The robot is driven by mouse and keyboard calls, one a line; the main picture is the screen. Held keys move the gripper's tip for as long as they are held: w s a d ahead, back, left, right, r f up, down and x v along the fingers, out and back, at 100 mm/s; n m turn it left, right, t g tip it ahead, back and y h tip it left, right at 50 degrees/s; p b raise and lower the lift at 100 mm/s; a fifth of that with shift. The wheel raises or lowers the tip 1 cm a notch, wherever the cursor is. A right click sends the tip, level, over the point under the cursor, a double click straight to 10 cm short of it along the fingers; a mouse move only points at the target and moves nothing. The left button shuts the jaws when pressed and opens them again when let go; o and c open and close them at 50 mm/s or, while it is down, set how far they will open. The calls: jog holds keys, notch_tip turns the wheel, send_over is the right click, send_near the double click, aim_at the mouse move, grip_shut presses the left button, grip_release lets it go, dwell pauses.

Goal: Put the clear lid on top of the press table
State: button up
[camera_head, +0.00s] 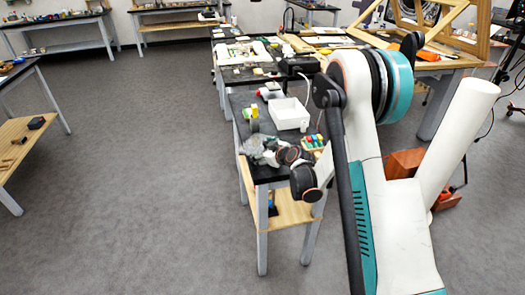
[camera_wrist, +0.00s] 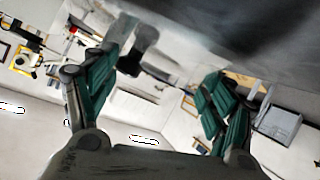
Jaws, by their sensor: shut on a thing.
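My gripper (camera_head: 264,153) is low over the near end of a narrow black-topped table (camera_head: 268,174). A pale, see-through thing (camera_head: 251,144), which looks like the clear lid, shows at its fingers; its outline is hard to make out. In the wrist view, the green finger pads of my gripper (camera_wrist: 160,72) stand wide apart, with the lid between them hardly visible. I cannot tell for sure which table is the press table, nor whether the lid touches the tabletop.
A white bin (camera_head: 289,114) stands behind my gripper on the narrow table. Small colored blocks (camera_head: 313,142) lie to its right, and a yellow-green item (camera_head: 252,115) stands to its left. A cluttered workbench (camera_head: 243,74) adjoins at the back. The floor to the left is clear.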

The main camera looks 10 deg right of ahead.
jog(key=shift+f, duration=0.25)
jog(key=o, duration=1.2)
jog(key=shift+r, duration=0.15)
